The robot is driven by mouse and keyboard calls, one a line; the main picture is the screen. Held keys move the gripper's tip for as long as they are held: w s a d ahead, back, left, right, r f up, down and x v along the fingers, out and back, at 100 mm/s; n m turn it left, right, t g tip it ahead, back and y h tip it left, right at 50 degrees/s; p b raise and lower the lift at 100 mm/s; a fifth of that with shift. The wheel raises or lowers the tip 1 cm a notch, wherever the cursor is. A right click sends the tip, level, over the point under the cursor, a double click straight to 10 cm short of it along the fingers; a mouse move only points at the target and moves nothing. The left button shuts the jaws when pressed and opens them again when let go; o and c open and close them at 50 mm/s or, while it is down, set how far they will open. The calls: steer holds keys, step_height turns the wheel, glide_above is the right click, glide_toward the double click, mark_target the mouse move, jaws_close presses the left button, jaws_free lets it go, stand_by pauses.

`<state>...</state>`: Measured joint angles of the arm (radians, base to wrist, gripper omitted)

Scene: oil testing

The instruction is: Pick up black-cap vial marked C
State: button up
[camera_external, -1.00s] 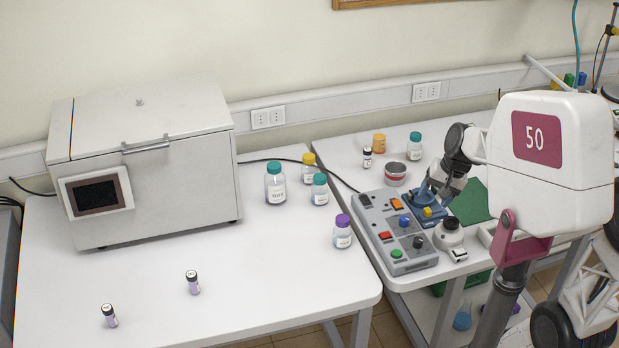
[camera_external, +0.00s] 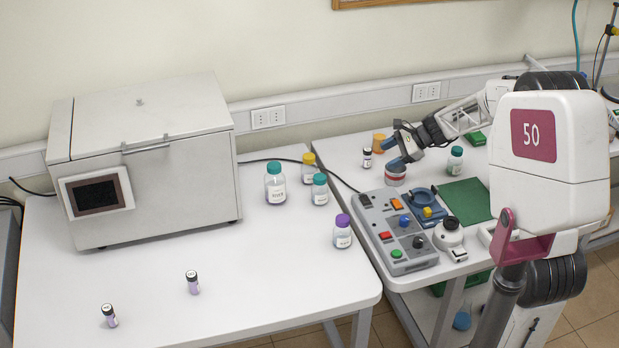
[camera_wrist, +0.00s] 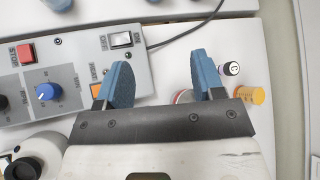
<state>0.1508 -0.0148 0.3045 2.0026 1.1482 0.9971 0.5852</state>
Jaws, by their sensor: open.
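A small black-cap vial (camera_external: 367,157) stands upright near the back left of the right table. In the wrist view a vial with a dark cap (camera_wrist: 229,69) shows just right of the right finger; its cap bears a mark too small to read surely. My gripper (camera_external: 389,154) is open and empty, above and to the right of this vial, over the round tin (camera_external: 395,177). Its blue fingers also show in the wrist view (camera_wrist: 160,70), with nothing between them. Two more black-cap vials, one nearer the machine (camera_external: 192,283) and one nearer the front (camera_external: 109,317), stand on the left table; their marks are unreadable.
An orange jar (camera_external: 379,141) stands close behind the vial. A teal-cap bottle (camera_external: 455,160) is right of my gripper. The grey control box (camera_external: 395,240) lies in front. Several capped bottles stand on the left table beside the large machine (camera_external: 150,170).

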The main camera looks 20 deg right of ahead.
mark_target(362, 151)
steer(key=w+d+f+m+t, duration=0.1)
steer(key=w+f+m, duration=0.1)
steer(key=w, duration=0.3)
steer(key=w+d+f+m+t+y, duration=0.1)
steer(key=w+d+f+m, duration=0.1)
steer(key=w+f+m, duration=0.1)
steer(key=w+d+f+m+t, duration=0.2)
steer(key=w+f+m, duration=0.1)
steer(key=w, duration=0.4)
steer(key=shift+w+d+f+y, duration=0.15)
steer(key=shift+f+y, duration=0.15)
steer(key=shift+f, duration=0.1)
steer(key=shift+x, duration=1.25)
steer(key=shift+f, duration=0.1)
steer(key=shift+x, duration=2.6)
steer(key=shift+d, duration=0.1)
steer(key=c, duration=1)
